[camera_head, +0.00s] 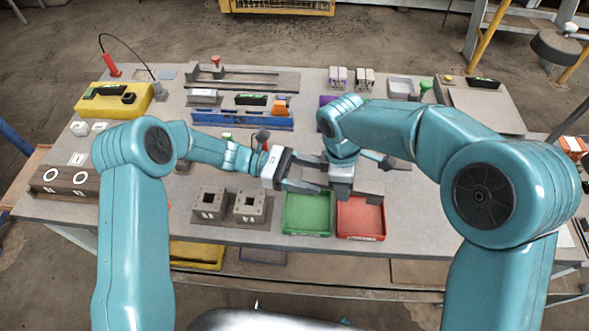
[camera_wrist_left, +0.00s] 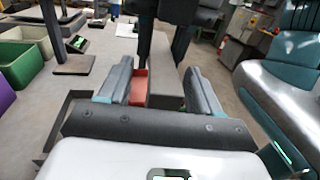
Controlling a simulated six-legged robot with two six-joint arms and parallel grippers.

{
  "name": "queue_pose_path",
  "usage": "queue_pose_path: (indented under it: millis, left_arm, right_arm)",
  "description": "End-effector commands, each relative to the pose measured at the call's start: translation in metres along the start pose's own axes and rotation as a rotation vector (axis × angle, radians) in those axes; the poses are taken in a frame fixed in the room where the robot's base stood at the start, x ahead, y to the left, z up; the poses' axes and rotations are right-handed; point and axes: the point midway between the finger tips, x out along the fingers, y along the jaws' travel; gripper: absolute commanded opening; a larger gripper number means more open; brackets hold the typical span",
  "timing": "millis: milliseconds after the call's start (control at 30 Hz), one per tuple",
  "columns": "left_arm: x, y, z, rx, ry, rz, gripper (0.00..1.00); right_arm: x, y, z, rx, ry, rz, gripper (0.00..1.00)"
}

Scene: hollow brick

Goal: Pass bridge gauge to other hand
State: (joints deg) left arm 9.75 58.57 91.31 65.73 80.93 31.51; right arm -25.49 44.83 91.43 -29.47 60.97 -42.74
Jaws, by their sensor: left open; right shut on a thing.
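My left gripper (camera_head: 318,173) reaches in from the left above the near middle of the table, its two dark fingers apart. In the left wrist view, its open fingers (camera_wrist_left: 158,72) have a gap between them. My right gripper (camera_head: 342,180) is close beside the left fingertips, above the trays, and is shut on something. The bridge gauge cannot be made out clearly in its jaws; dark parts there overlap.
A green tray (camera_head: 307,214) and a red tray (camera_head: 361,219) lie below the grippers. Hollow grey blocks (camera_head: 209,202) stand to their left. A blue rail (camera_head: 243,120) lies behind the grippers, and a yellow block (camera_head: 115,98) is at the far left. Bare tabletop is right of the red tray.

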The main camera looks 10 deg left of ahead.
Motion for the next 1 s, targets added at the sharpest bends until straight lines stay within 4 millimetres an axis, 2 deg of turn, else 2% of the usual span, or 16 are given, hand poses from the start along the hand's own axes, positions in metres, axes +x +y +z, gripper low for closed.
queue_pose_path:
  millis: [100, 200, 467, 500, 567, 600, 700, 833, 867, 933, 1000]
  left_arm:
    - [0.015, 0.0, 0.0, 0.0, -0.001, -0.002, 0.64]
    - [0.021, 0.0, 0.0, 0.001, 0.0, 0.001, 0.64]
    - [0.023, 0.0, 0.0, 0.001, 0.001, 0.001, 0.64]
    - [0.023, 0.0, 0.0, 0.001, 0.001, 0.001, 0.61]
    - [0.023, 0.0, 0.0, 0.001, 0.001, 0.001, 0.41]
    - [0.023, 0.0, 0.0, 0.001, 0.001, 0.001, 0.28]
    - [0.023, 0.0, 0.0, 0.002, 0.001, 0.002, 0.0]
    - [0.023, 0.0, 0.0, 0.002, 0.001, 0.002, 0.0]
    - [0.023, 0.001, 0.001, 0.003, 0.0, 0.002, 0.0]
    - [0.023, 0.001, 0.001, 0.003, 0.0, 0.002, 0.0]
    - [0.023, 0.0, 0.001, 0.003, 0.0, 0.001, 0.0]
  right_arm:
    - [-0.001, 0.0, 0.0, 0.0, 0.0, 0.001, 0.0]
    - [-0.001, 0.0, 0.0, 0.0, 0.001, 0.001, 0.0]
    - [-0.001, 0.0, 0.0, 0.0, 0.0, 0.001, 0.0]
    - [-0.001, 0.0, 0.0, 0.0, 0.0, 0.001, 0.0]
    - [-0.001, 0.0, 0.0, 0.0, 0.0, 0.001, 0.0]
    - [-0.001, 0.0, 0.0, 0.0, 0.0, 0.001, 0.0]
    - [-0.001, 0.0, 0.0, -0.002, 0.0, 0.0, 0.0]
    - [-0.001, -0.001, 0.0, -0.004, 0.0, 0.0, 0.0]
    - [-0.001, -0.001, 0.0, -0.004, 0.0, 0.0, 0.46]
    - [-0.001, -0.001, -0.001, -0.004, 0.0, 0.0, 0.69]
    - [-0.001, 0.0, 0.0, -0.003, 0.0, 0.0, 0.69]
